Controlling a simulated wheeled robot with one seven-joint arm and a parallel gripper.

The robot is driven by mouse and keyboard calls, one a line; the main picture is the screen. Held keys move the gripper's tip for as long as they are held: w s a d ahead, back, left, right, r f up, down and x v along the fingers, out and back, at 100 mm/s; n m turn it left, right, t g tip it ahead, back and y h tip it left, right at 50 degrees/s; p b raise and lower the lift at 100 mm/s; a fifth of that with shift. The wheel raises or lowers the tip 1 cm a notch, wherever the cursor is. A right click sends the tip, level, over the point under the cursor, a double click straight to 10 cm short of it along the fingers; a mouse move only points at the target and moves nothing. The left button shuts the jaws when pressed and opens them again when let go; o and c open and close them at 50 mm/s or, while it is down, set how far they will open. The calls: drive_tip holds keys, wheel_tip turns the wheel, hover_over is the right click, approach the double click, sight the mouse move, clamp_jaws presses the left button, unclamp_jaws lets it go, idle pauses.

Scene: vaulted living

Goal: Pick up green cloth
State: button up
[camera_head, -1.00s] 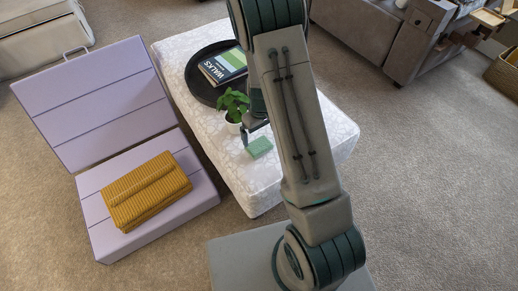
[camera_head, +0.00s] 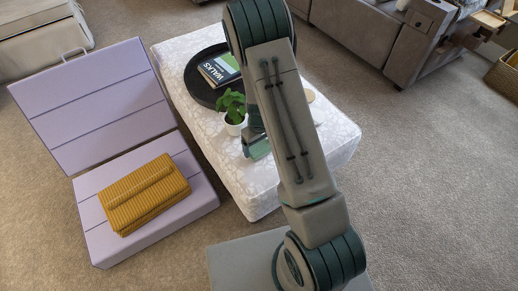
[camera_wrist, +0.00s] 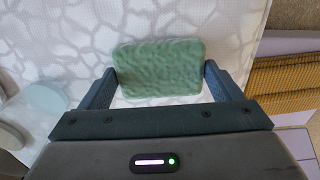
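The green cloth (camera_wrist: 158,68) is a small folded, rounded rectangle on the white patterned ottoman (camera_head: 262,193). In the wrist view it lies between the two fingers of my gripper (camera_wrist: 158,84), one finger at each side. The fingers are open, with a narrow gap at either side of the cloth. In the head view my gripper (camera_head: 250,143) is beside the potted plant, over the cloth (camera_head: 259,150), which is partly hidden by it and my arm.
A potted plant (camera_head: 235,118) stands close to my gripper. A dark round tray (camera_head: 200,90) with a book (camera_head: 215,70) lies farther back. An open lilac case (camera_head: 160,226) holding a mustard folded textile (camera_head: 145,194) stands left of the ottoman. Pale round objects (camera_wrist: 45,98) lie at the wrist view's left.

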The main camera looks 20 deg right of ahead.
sight(259, 148)
drive_tip(key=shift+r, duration=0.1)
wheel_tip(259, 148, up, 5)
drive_tip(key=shift+s+a+f+p, duration=0.1)
drive_tip(key=shift+s+f+p, duration=0.05)
drive_tip(key=shift+p, duration=0.8)
drive_tip(key=s+a+r+p, duration=0.2)
drive_tip(key=s+r, duration=0.4)
drive_tip(key=s, duration=0.5)
drive_tip(key=shift+a, duration=0.5)
